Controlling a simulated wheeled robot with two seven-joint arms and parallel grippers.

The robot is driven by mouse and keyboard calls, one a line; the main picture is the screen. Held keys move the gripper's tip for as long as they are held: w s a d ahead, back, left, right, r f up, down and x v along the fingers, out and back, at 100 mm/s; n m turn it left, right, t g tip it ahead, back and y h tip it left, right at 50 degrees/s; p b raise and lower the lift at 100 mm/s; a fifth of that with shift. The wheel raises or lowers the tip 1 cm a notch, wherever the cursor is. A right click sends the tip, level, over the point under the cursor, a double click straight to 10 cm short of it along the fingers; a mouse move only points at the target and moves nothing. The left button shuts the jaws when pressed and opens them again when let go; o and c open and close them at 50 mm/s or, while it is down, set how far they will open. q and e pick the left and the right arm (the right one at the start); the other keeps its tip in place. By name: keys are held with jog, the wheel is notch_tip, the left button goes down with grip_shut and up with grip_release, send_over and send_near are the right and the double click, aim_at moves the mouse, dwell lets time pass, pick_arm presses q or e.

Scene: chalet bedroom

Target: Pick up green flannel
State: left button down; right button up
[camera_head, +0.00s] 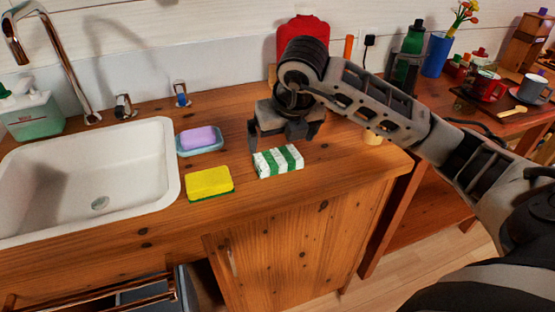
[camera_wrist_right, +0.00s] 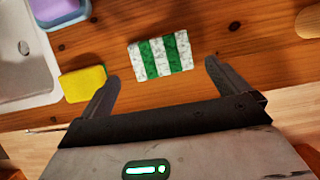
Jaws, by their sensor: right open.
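The green flannel (camera_head: 278,161) is a folded cloth with green and white stripes, lying flat on the wooden counter to the right of the sponge. It also shows in the right wrist view (camera_wrist_right: 161,56), ahead of the fingers and between their lines. My right gripper (camera_head: 283,140) is open and empty, above and just behind the flannel in the head view. Its two fingers show in the right wrist view (camera_wrist_right: 163,80), apart, with the flannel beyond their tips. I see no contact with the cloth. My left gripper is not in view.
A yellow and green sponge (camera_head: 209,184) lies left of the flannel. A purple soap (camera_head: 197,138) sits in a blue dish behind it. The white sink (camera_head: 150,190) is at left. A red container (camera_head: 303,35) stands behind my right arm. The counter's front edge is close to the flannel.

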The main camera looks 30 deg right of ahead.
aim_at(278, 156)
jog(key=shift+x, duration=3.4)
jog(key=shift+s+a, duration=0.1)
jog(key=c, duration=0.6)
